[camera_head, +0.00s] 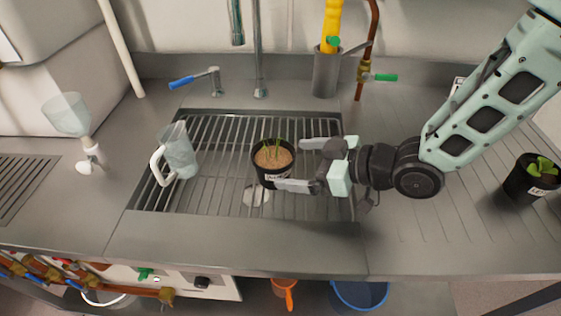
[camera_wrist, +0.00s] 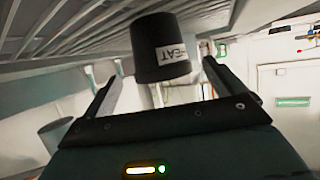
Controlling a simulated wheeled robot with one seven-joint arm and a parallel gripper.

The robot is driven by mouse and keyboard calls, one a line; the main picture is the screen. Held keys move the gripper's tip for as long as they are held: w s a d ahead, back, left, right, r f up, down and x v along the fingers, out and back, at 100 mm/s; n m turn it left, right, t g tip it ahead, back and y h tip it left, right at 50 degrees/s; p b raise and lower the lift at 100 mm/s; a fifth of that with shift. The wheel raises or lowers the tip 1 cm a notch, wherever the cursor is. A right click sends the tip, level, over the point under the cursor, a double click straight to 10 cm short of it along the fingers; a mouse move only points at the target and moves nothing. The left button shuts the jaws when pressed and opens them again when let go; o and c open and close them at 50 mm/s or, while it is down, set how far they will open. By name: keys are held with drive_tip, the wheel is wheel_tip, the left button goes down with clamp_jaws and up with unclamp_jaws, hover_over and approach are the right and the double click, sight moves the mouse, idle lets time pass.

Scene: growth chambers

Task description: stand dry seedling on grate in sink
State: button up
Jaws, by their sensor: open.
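A black pot with pale brown, dry-looking soil and thin green shoots (camera_head: 272,163) is upright on the metal grate (camera_head: 215,205) in the sink, right of the grate's middle. My gripper (camera_head: 291,164) comes in from the right and is open. Its two fingers lie to either side of the pot's right part, and I see no clear contact. The pot's far side is hidden.
A clear jug with a white handle (camera_head: 178,152) stands on the grate at left. A blue-handled tap (camera_head: 195,78) and a grey cup with a yellow item (camera_head: 326,72) are behind. Another black pot with a leafy seedling (camera_head: 530,180) stands on the right drainboard.

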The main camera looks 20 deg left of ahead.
drive_tip(key=v, duration=0.5)
drive_tip(key=shift+d+r, duration=0.1)
drive_tip(key=shift+d, duration=0.1)
drive_tip(key=shift+w, duration=0.1)
drive_tip(key=shift+w+d+t+h, duration=0.2)
drive_tip(key=shift+d+t+h, duration=0.15)
drive_tip(key=shift+h, duration=0.35)
drive_tip(key=s+d+r+m+t+h, duration=0.1)
drive_tip(key=s+d+r+m+h, duration=0.1)
drive_tip(key=d+m+h, duration=0.5)
drive_tip(key=s+d+r+g+h, duration=0.2)
drive_tip(key=s+d, duration=0.2)
drive_tip(key=s, duration=0.3)
drive_tip(key=s+d+r+m+g+h, duration=0.1)
drive_tip(key=s+d+r+g+h, duration=0.1)
drive_tip(key=s+d, duration=0.3)
drive_tip(key=shift+s+d+m, duration=0.2)
drive_tip(key=shift+s+m, duration=0.1)
drive_tip(key=shift+s, duration=0.7)
